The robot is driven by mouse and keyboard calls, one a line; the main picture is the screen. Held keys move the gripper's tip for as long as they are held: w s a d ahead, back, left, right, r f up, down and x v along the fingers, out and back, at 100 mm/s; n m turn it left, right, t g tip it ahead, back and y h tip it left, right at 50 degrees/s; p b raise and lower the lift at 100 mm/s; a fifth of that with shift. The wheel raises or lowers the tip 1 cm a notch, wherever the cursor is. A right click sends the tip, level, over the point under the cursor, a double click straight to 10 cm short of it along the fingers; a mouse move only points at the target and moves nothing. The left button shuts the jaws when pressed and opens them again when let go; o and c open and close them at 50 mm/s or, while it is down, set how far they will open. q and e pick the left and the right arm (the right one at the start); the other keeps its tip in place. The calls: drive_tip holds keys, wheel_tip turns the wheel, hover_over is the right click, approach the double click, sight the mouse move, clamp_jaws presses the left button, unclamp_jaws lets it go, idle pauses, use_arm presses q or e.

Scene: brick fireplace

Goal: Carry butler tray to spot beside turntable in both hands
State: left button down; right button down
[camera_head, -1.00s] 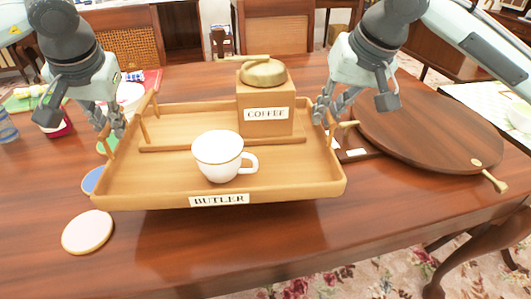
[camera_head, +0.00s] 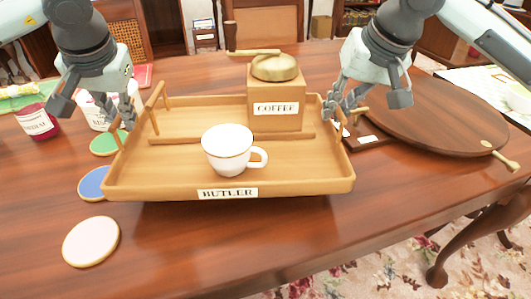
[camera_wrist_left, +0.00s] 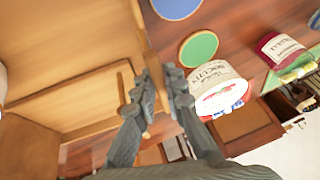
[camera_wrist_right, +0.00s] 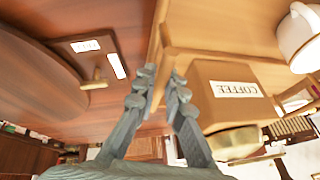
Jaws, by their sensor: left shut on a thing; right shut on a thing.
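The wooden butler tray (camera_head: 180,187) with a "BUTLER" label is in the middle of the head view, seemingly held above the table. It carries a white mug (camera_head: 227,150) and a wooden coffee grinder (camera_head: 275,122) labelled "COFFEE". My left gripper (camera_head: 122,118) is shut on the tray's left handle, which also shows in the left wrist view (camera_wrist_left: 147,62). My right gripper (camera_head: 338,112) is shut on the tray's right side, seen in the right wrist view (camera_wrist_right: 158,76). The round wooden turntable (camera_head: 435,118) lies on the table to the right of the tray.
Pink (camera_head: 91,241), blue (camera_head: 94,183) and green (camera_head: 108,143) discs lie left of the tray. A dark red jar (camera_head: 37,122) and a white labelled tin (camera_head: 97,117) stand behind them. A small labelled board (camera_head: 368,139) lies between tray and turntable. The front table is clear.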

sight(129, 137)
use_arm(q)
drive_tip(key=shift+w+f, duration=0.1)
drive_tip(key=shift+f, duration=0.25)
use_arm(e)
drive_tip(key=shift+f, duration=0.35)
